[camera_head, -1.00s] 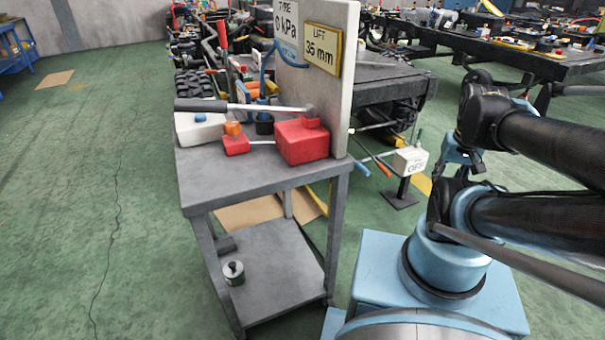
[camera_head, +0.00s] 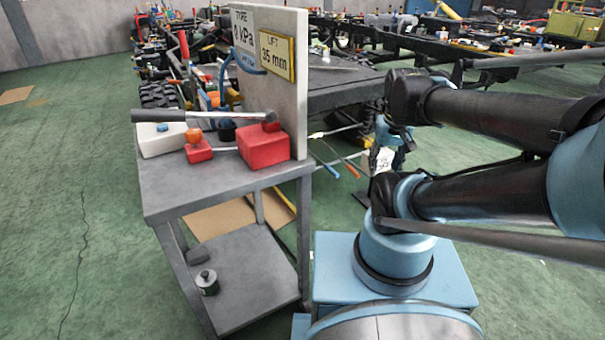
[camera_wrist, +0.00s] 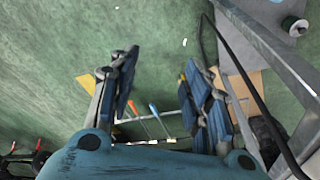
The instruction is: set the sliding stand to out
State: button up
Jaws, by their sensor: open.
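No part is labelled as the sliding stand, and I cannot tell for certain which it is. A small red block (camera_head: 199,152) with an orange knob (camera_head: 195,135) sits on the grey cart top, in line with a thin rod towards a larger red box (camera_head: 264,147). A long dark-handled lever (camera_head: 190,115) lies above them, joined to the top of the larger box. My gripper (camera_head: 387,145) is right of the cart, apart from these parts. In the wrist view, my gripper (camera_wrist: 168,95) points at the floor, fingers spread and empty.
The grey cart (camera_head: 170,195) has an upright panel (camera_head: 284,110) between its red parts and my arm. A lower shelf (camera_head: 245,285) holds a small metal cylinder (camera_head: 207,283). Green floor (camera_head: 90,230) is open at left.

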jog(key=w+a+r+n, duration=0.1)
jog(key=w+a+r, duration=0.15)
jog(key=w, duration=0.45)
jog(key=w+a+r, duration=0.1)
jog(key=w+r, duration=0.3)
jog(key=w, duration=0.3)
jog(key=w+a+f+n+g, duration=0.1)
jog(key=w+a+f, duration=0.3)
jog(key=w, duration=0.7)
jog(key=w+a+f+n, duration=0.1)
jog(key=w+a, duration=0.4)
jog(key=w, duration=0.5)
jog(key=w+a+f+n+g, duration=0.1)
jog(key=w+a+f, duration=0.65)
jog(key=f, duration=0.35)
jog(key=w+a+f, duration=0.7)
jog(key=w+f, duration=0.1)
jog(key=f, duration=0.4)
notch_tip(320, 180, down, 17)
jog(key=shift+s+r, duration=0.1)
jog(key=shift+s, duration=0.05)
